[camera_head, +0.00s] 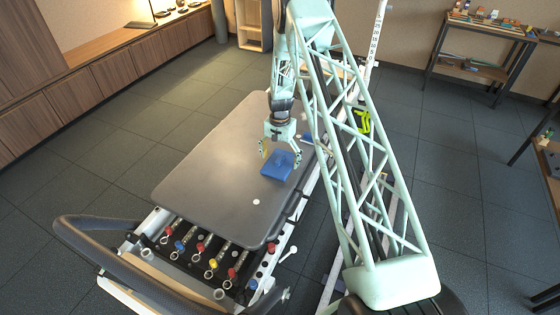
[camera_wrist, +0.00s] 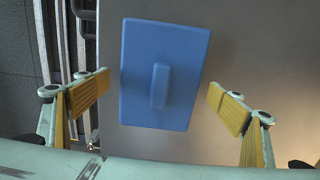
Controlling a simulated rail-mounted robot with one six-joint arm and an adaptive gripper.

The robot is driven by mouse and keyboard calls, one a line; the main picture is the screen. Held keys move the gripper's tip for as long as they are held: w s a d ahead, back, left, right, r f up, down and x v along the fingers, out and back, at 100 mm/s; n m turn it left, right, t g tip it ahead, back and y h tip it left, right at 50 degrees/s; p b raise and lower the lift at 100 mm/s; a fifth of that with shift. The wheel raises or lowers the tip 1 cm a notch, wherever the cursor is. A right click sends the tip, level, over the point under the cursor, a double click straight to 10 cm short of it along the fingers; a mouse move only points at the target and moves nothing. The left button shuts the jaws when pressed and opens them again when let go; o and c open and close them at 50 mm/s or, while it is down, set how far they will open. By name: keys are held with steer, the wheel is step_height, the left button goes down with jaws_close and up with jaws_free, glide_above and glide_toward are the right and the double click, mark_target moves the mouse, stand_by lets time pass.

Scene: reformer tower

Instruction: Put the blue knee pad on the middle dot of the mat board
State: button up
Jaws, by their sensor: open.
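The blue knee pad (camera_head: 277,165) lies on the grey mat board (camera_head: 200,185), near its right edge. In the wrist view the pad (camera_wrist: 140,70) is a blue rectangle with a raised bar on top, slightly tilted. My gripper (camera_head: 279,148) is open above the pad. In the wrist view its yellow-padded fingers (camera_wrist: 158,104) stand apart on both sides of the pad, not touching it. A white dot (camera_head: 256,202) shows on the board in front of the pad. Any other dots are hidden or too small to tell.
Coloured spring hooks (camera_head: 205,255) and a dark curved bar (camera_head: 130,265) are at the board's front end. A white rail (camera_head: 345,190) runs along the right side. A shelf of small items (camera_head: 485,40) stands at the back right. The board's left half is clear.

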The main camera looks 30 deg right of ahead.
mark_target(280, 158)
step_height(280, 158, up, 12)
steer(key=p, duration=0.2)
steer(key=shift+p, duration=0.35)
steer(key=shift+r, duration=0.1)
stand_by(0.6)
steer(key=shift+r, duration=0.15)
